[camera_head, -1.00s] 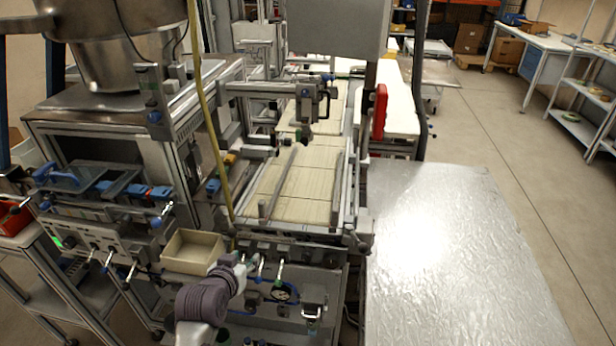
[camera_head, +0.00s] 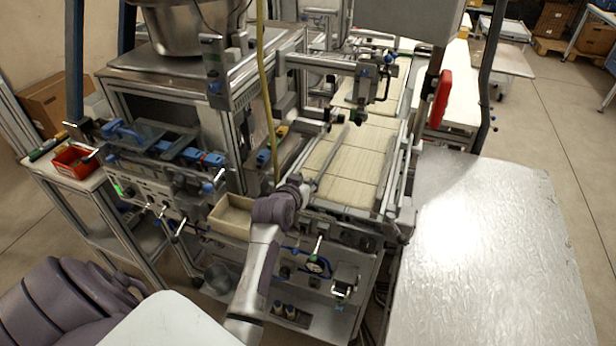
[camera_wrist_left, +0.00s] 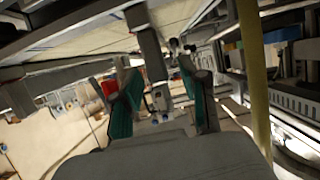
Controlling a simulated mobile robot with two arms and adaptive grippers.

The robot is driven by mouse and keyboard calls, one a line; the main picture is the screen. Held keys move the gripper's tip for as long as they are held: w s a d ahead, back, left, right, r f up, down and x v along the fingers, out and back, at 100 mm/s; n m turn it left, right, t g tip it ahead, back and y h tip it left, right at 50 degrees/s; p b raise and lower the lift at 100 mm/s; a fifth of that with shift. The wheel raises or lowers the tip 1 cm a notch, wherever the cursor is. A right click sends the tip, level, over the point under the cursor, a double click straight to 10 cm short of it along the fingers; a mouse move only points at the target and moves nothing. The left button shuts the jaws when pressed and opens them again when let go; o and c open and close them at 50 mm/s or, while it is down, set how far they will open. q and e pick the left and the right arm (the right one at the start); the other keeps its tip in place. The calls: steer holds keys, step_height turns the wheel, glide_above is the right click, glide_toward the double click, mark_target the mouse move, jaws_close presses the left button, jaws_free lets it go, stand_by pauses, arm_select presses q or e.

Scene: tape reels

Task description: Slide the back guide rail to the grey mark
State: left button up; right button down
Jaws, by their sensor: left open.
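Two long grey guide rails run along the pale slatted conveyor bed (camera_head: 362,160): a left rail (camera_head: 334,153) and a right rail (camera_head: 394,163). I cannot tell by sight which one is called the back rail. My left gripper (camera_head: 303,187) is at the near end of the left rail, small and partly hidden by its own wrist. In the left wrist view its teal-padded fingers (camera_wrist_left: 163,92) are spread, with a grey bar (camera_wrist_left: 151,52) showing beyond and between them; contact is unclear. I cannot make out the grey mark. My right gripper is out of view.
A beige open box (camera_head: 231,217) sits left of my left wrist. A yellow hose (camera_head: 266,100) hangs close by, and a clamp bridge (camera_head: 330,62) spans the bed. A red part (camera_head: 441,98) stands at the right. The shiny metal table (camera_head: 490,240) is clear.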

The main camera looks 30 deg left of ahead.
arm_select(q)
steer(key=shift+w+a+f, duration=0.15)
steer(key=shift+w+f, duration=0.15)
steer(key=shift+w, duration=0.35)
jaws_close()
